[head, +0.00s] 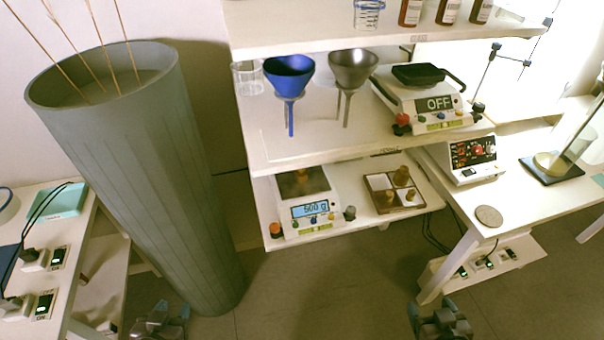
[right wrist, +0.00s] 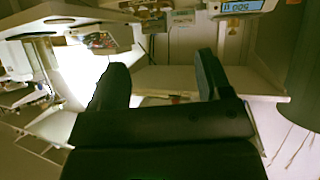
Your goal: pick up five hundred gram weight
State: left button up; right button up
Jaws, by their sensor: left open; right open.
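A small brass weight (head: 301,176) stands on the pan of a white scale (head: 322,226) on the lower shelf; the display appears to read 500 g. Several more brass weights (head: 402,176) are in a wooden tray (head: 384,208) right of the scale. My left gripper (head: 160,318) is open at the bottom left, below and well apart from the shelf. My right gripper (head: 440,316) is open at the bottom right, apart from the weights. In the right wrist view its two dark fingers (right wrist: 160,82) are spread with nothing held; the scale display (right wrist: 240,5) shows at the top edge.
A tall grey-green bin (head: 150,160) with thin sticks stands left of the shelves. Blue (head: 289,76) and grey (head: 352,70) funnels and a scale showing OFF (head: 425,110) are on the shelf above. A table (head: 530,205) with a round disc is at right. The floor in front is clear.

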aim_at(301, 175)
jog(key=i+l, duration=0.1)
jog(key=l, duration=0.2)
jog(key=i+l, duration=0.1)
jog(key=l, duration=0.15)
jog(key=l+u, duration=0.2)
jog(key=u, duration=0.25)
jog(key=l+u, duration=0.2)
jog(key=u, duration=0.9)
jog(key=i+l, duration=0.05)
